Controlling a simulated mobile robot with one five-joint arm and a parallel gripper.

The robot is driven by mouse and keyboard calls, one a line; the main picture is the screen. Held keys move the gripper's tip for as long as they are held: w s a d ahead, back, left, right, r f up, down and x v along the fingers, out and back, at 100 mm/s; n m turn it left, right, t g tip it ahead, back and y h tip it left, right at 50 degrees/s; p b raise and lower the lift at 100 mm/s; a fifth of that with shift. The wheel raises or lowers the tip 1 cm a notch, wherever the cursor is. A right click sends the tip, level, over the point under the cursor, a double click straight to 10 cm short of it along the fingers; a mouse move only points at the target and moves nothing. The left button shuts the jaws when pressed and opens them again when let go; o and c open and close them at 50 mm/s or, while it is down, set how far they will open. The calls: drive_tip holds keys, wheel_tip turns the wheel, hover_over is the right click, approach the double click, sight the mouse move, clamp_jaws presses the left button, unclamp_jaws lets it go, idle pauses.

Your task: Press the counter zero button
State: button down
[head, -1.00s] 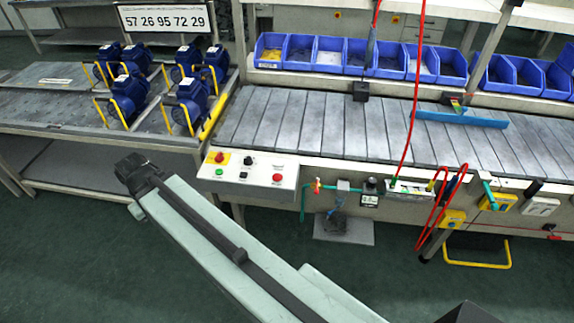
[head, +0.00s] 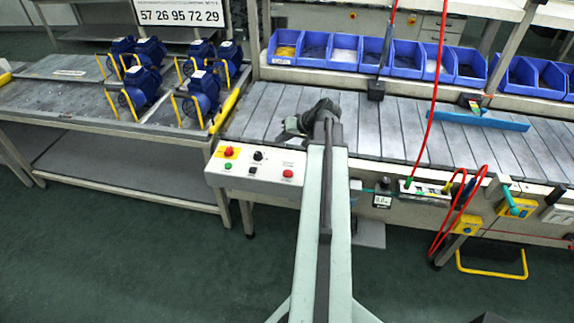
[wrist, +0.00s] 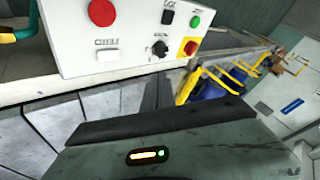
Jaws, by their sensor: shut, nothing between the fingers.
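The white control box (head: 255,172) stands at the front edge of the line. In the wrist view it appears upside down at the top, with a pale rectangular button (wrist: 107,54) beside a small label I cannot read clearly. This may be the counter zero button. A round red button (wrist: 102,12) shares its end of the box. My gripper (head: 288,130) is over the slatted conveyor, behind the box's right part and apart from it. Its dark fingers (wrist: 157,92) look shut and empty in the wrist view.
A black knob (wrist: 160,48), a green button (wrist: 195,21), a black button (wrist: 168,17) and a red-on-yellow stop button (wrist: 190,46) share the box. Blue pumps (head: 203,90) stand at left. A red hose (head: 432,100) hangs at right. Blue bins (head: 345,52) line the back.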

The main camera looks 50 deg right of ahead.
sight(291, 161)
drive_tip(key=d, duration=0.1)
drive_tip(key=s+d, duration=0.1)
drive_tip(key=d, duration=0.1)
drive_tip(key=shift+s+d+r+m+t, duration=0.25)
drive_tip(key=shift+s+m+t, duration=0.05)
drive_tip(key=shift+s+t, duration=0.1)
drive_tip(key=shift+f, duration=0.15)
wheel_tip(291, 161, down, 9)
drive_tip(key=b, duration=0.9)
drive_tip(key=shift+r, duration=0.25)
idle(0.9)
drive_tip(key=shift+w+f+b, duration=0.1)
drive_tip(key=shift+f+b, duration=0.3)
drive_tip(key=shift+f, duration=0.05)
